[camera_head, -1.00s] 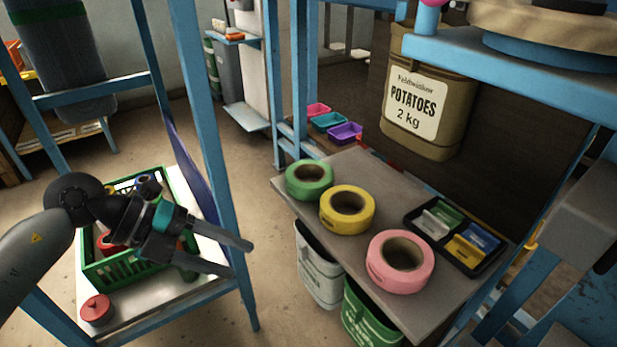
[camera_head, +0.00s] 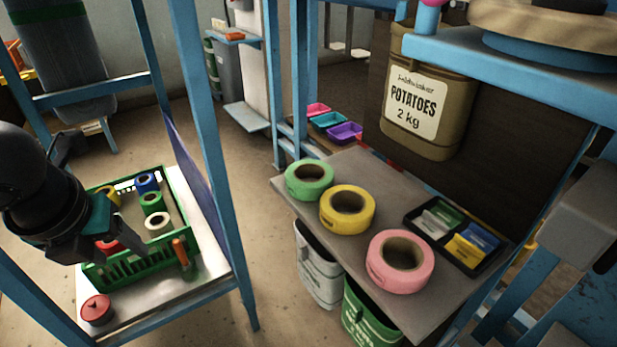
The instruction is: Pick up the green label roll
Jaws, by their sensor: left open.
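A large green roll (camera_head: 309,180) lies flat at the far left corner of the grey table, beside a yellow roll (camera_head: 347,210) and a pink roll (camera_head: 400,262). A smaller green roll (camera_head: 152,203) lies in the green crate (camera_head: 180,192) at left, between a blue roll (camera_head: 146,183) and a white roll (camera_head: 158,222). My left gripper (camera_head: 118,240) is open and empty over the left front part of the crate, apart from both green rolls. It partly hides a red roll (camera_head: 107,246). My right gripper is not in view.
The crate stands on a pale shelf (camera_head: 212,265) with blue posts; one post (camera_head: 208,130) rises between crate and table. A red round item (camera_head: 96,309) sits in front of the crate. A black tray (camera_head: 458,234) with coloured blocks lies on the table's right.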

